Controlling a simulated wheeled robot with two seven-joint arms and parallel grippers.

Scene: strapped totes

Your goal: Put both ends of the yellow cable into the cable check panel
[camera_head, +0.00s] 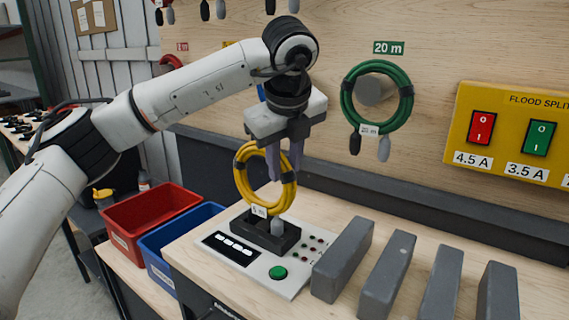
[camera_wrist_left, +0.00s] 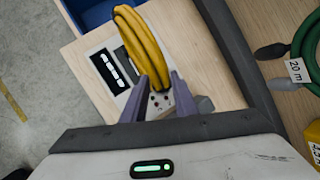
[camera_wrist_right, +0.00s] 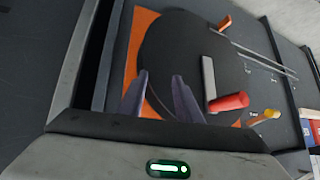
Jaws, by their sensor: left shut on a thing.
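The yellow cable (camera_head: 244,187) is a tied coil with a white tag, hanging upright below my left gripper (camera_head: 273,172). That gripper is shut on the top of the coil, which also fills the space between its fingers in the left wrist view (camera_wrist_left: 140,45). The cable check panel (camera_head: 215,252) is a white plate on the bench with a dark socket block, small lights and a green button. One grey plug (camera_head: 278,226) shows at the block, over its front side; I cannot tell whether it is seated. The other end is hidden. My right gripper (camera_wrist_right: 160,76) is open and empty.
Several grey blocks (camera_head: 343,258) stand right of the panel. Red (camera_head: 150,222) and blue (camera_head: 158,266) bins sit to its left. A green cable (camera_head: 408,103) hangs on the back board. A dark disc with a red-handled lever (camera_wrist_right: 180,60) lies before my right gripper.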

